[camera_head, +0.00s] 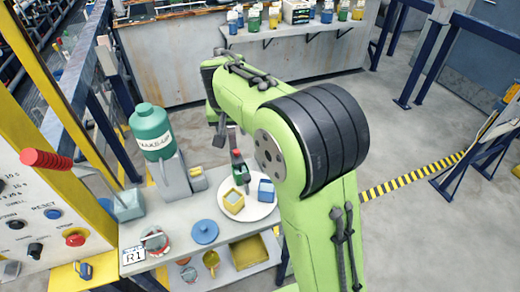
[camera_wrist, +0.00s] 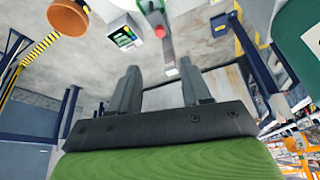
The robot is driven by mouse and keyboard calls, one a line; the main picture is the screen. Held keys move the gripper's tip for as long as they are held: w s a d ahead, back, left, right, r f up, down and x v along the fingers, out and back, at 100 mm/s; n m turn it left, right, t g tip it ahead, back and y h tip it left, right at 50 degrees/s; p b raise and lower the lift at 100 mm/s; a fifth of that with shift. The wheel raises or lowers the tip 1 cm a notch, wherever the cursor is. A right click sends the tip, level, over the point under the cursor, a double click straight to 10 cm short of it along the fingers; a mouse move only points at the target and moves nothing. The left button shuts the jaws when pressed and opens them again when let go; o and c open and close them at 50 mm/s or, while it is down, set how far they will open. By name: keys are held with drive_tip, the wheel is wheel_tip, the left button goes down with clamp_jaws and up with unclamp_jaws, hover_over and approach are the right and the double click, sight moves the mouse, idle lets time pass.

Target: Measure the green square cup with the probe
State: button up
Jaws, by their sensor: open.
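My gripper (camera_wrist: 158,67) is open, with nothing between its two fingers in the wrist view. In the head view its dark fingers (camera_head: 224,137) hang above the back of the work table, partly hidden by my arm. A white round plate (camera_head: 262,212) lies on the table and bears a yellow square cup (camera_head: 233,202) and a blue square cup (camera_head: 266,190). Beside them stands a slim dark-green item with a red top (camera_head: 239,169), possibly the probe. I cannot make out a green square cup for certain; my arm hides the plate's right side.
A teal bottle (camera_head: 150,132), a blue round lid (camera_head: 204,232) and a red-rimmed jar (camera_head: 154,241) are on the table. A far shelf (camera_head: 290,32) holds several bottles. Open floor lies right.

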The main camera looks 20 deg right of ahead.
sight(236, 151)
drive_tip(key=b+x, duration=0.1)
drive_tip(key=x, duration=1.5)
drive_tip(key=shift+w, duration=0.15)
clamp_jaws()
drive_tip(key=shift+r, duration=0.1)
